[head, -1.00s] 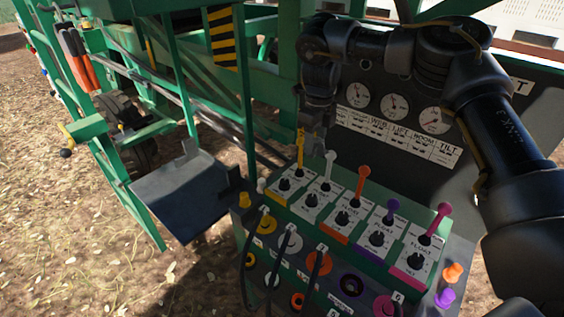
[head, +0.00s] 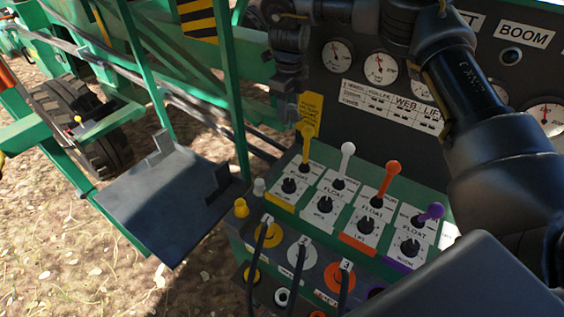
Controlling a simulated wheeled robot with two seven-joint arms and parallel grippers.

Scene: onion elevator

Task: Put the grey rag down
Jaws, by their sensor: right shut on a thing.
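My right arm reaches in from the right side of the head view. Its gripper (head: 288,98) points down at the back left of the lever box, just left of a yellow tag and the yellow lever (head: 305,136). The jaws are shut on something. The dark fingers blend into the shadow, so the held thing, taken to be the grey rag, cannot be made out clearly. No other rag shows. My left gripper is not in view.
The green lever box (head: 262,228) carries yellow, white, orange and purple levers. Black cables hang from its front. Behind it stands a dark gauge panel (head: 340,90). A flat dark grey shelf (head: 165,212) lies to the left, looking empty, with upright brackets. Straw-strewn ground lies below.

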